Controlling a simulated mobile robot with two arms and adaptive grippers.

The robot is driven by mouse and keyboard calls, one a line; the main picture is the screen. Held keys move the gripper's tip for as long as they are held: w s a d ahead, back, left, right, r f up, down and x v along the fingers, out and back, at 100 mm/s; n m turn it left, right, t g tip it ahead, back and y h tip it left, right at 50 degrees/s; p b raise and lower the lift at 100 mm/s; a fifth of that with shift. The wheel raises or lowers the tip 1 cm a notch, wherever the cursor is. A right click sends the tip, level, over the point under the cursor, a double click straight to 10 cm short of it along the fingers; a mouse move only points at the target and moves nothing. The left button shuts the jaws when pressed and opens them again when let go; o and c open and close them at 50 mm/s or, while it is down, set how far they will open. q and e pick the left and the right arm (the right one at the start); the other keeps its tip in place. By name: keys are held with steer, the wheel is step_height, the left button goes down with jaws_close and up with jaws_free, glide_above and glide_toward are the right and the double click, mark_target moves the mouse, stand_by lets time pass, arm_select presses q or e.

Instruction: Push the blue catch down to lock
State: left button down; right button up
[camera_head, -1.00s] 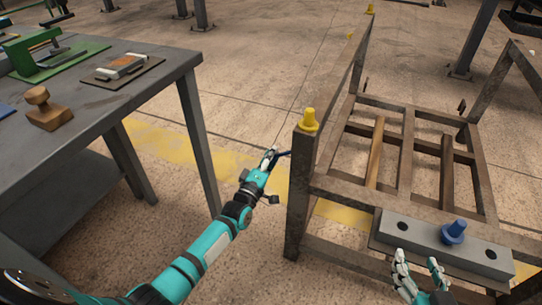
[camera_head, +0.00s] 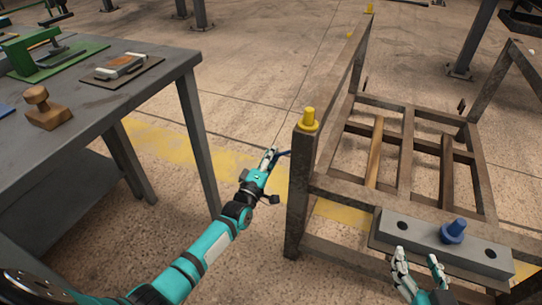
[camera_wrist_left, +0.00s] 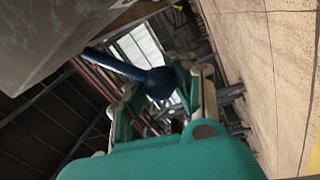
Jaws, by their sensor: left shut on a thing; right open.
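The blue catch (camera_head: 284,154) is a thin dark blue lever on the left side of the brown rack (camera_head: 298,200), near its front post. In the left wrist view the blue catch (camera_wrist_left: 158,82) ends in a round ball, with its rod running up and left. My left gripper (camera_head: 270,157) is shut on the ball end, beside the post; its fingers (camera_wrist_left: 188,72) stand on both sides of the ball. Part of the lever is hidden by the fingers and the post. My right gripper (camera_head: 418,256) is open and empty, in front of the rack's grey plate.
A grey plate (camera_head: 420,229) with a blue knob (camera_head: 454,231) lies on the rack's front. A yellow knob (camera_head: 308,119) tops the front post. A dark table (camera_head: 150,80) with a stamp (camera_head: 47,110) stands at left. Clear floor lies between table and rack.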

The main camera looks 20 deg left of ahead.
arm_select(q)
steer(key=shift+s+d+f+h, duration=0.15)
steer(key=shift+d+h, duration=0.25)
steer(key=shift+d, duration=0.25)
steer(key=c, duration=1.4)
jaws_free()
steer(key=o, duration=0.4)
steer(key=shift+s+r, duration=0.1)
steer(key=shift+r, duration=0.25)
steer(key=o, duration=0.4)
steer(key=shift+a, duration=0.15)
steer(key=shift+s+a+f, duration=0.1)
steer(key=shift+s+f, duration=0.05)
steer(key=shift+s, duration=0.1)
steer(key=s, duration=0.3)
steer(key=s+f, duration=0.1)
steer(key=s, duration=0.7)
steer(key=shift+s+a+f, duration=0.1)
steer(key=shift+a+f, duration=0.2)
steer(key=shift+f, duration=0.05)
